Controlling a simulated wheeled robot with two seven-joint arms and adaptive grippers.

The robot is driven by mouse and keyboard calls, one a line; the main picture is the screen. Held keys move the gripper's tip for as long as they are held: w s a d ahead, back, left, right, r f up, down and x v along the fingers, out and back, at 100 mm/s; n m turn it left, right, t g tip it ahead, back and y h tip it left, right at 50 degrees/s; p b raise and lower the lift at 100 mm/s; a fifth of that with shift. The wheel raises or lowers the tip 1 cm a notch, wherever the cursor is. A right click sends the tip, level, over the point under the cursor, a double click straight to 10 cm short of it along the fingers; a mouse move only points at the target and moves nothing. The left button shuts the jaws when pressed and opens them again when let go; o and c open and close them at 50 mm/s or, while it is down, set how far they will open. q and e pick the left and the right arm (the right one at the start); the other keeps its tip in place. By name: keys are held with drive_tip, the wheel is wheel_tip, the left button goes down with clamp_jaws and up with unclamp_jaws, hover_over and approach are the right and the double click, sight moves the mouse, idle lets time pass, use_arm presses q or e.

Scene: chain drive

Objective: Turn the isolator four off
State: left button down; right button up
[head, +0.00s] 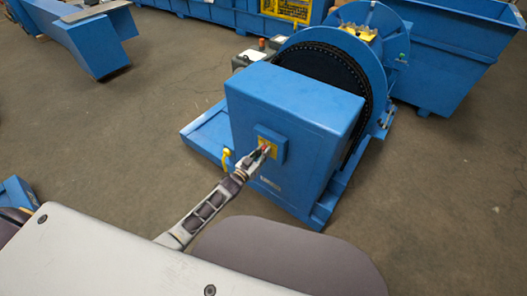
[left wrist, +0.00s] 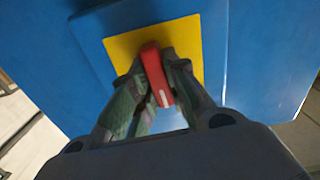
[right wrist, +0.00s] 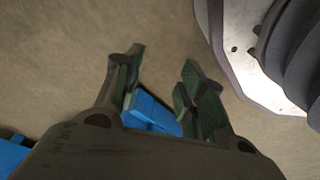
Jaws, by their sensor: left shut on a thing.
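The isolator is a red handle (left wrist: 156,76) on a yellow plate (left wrist: 190,40), set on a blue box on the side of the big blue machine housing (head: 290,105). My left gripper (left wrist: 154,88) is shut on the red handle, with one finger on each side of it. The handle looks slightly tilted in the left wrist view. In the head view the left gripper (head: 262,155) reaches the yellow plate and hides most of the handle. My right gripper (right wrist: 160,82) is open and empty above the floor, its fingers well apart.
A yellow hooked part (head: 226,158) stands beside the housing, left of the plate. A large dark wheel (head: 325,65) is behind the housing. A blue bin (head: 455,50) stands at the back right. The brown floor at left and right is mostly clear.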

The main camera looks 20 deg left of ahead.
use_arm(q)
drive_tip(key=shift+a+n+p, duration=0.1)
drive_tip(key=shift+n+p, duration=0.3)
drive_tip(key=shift+n, duration=0.5)
drive_tip(key=shift+n+p, duration=0.35)
drive_tip(key=shift+n, duration=1.95)
drive_tip(key=shift+a+f+n, duration=0.1)
drive_tip(key=shift+n, duration=0.9)
use_arm(e)
drive_tip(key=s+d+f, duration=0.2)
drive_tip(key=s+f, duration=0.1)
drive_tip(key=f, duration=0.1)
drive_tip(key=shift+d+f, duration=0.15)
drive_tip(key=shift+d, duration=0.2)
drive_tip(key=shift+s, duration=0.1)
use_arm(q)
drive_tip(key=c, duration=1.4)
unclamp_jaws()
